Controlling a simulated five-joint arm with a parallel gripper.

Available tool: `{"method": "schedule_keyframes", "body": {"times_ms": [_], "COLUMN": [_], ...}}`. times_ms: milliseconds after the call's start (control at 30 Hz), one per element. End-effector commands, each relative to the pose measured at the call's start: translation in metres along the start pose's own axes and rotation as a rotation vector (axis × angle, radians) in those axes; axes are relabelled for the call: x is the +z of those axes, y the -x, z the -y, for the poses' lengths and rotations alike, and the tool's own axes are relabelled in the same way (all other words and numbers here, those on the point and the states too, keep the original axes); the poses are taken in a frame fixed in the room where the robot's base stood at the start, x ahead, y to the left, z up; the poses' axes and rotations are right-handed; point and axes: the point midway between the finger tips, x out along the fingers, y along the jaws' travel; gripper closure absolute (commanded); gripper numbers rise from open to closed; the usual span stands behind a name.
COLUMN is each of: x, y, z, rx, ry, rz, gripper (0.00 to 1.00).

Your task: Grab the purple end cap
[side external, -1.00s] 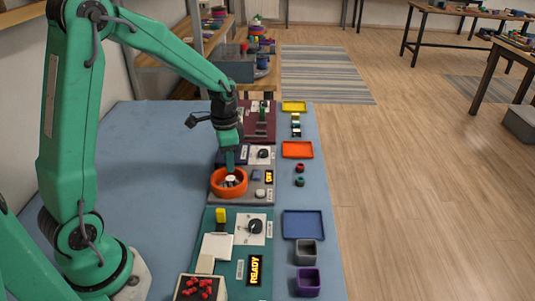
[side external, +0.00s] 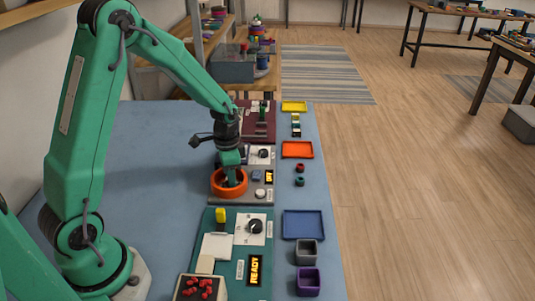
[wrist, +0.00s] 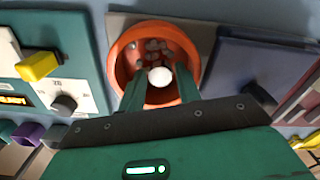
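My gripper (side external: 231,180) points down into a round orange bowl (side external: 215,190). In the wrist view my gripper (wrist: 160,72) has its two green fingers apart inside the orange bowl (wrist: 118,65). A white round knob or piece (wrist: 160,77) sits between the fingers, with gaps showing beside it. Small greyish pieces (wrist: 153,46) lie in the bowl beyond it. I cannot make out a purple end cap in the bowl. A purple square cup (side external: 308,282) stands at the near right of the table, far from the gripper; a purple cup also shows in the wrist view (wrist: 27,134).
A teal station (side external: 225,270) with a lit READY display stands nearer, and a dark red station (side external: 258,125) stands behind. A grey cup (side external: 306,252), a blue tray (side external: 303,225) and an orange tray (side external: 297,149) line the right edge. The blue table is clear on the left.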

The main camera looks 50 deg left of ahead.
Motion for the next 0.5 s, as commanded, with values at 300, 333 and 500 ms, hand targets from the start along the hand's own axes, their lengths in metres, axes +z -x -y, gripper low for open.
{"method": "schedule_keyframes", "body": {"times_ms": [300,333,500], "x": [0.0000,0.0000,0.0000], "y": [0.0001,0.0001,0.0002], "z": [0.0000,0.0000,0.0001], "rx": [0.000,0.000,0.000], "ry": [0.000,0.000,0.000], "rz": [0.000,0.000,0.000], "gripper": [0.67,0.67,0.80]}}
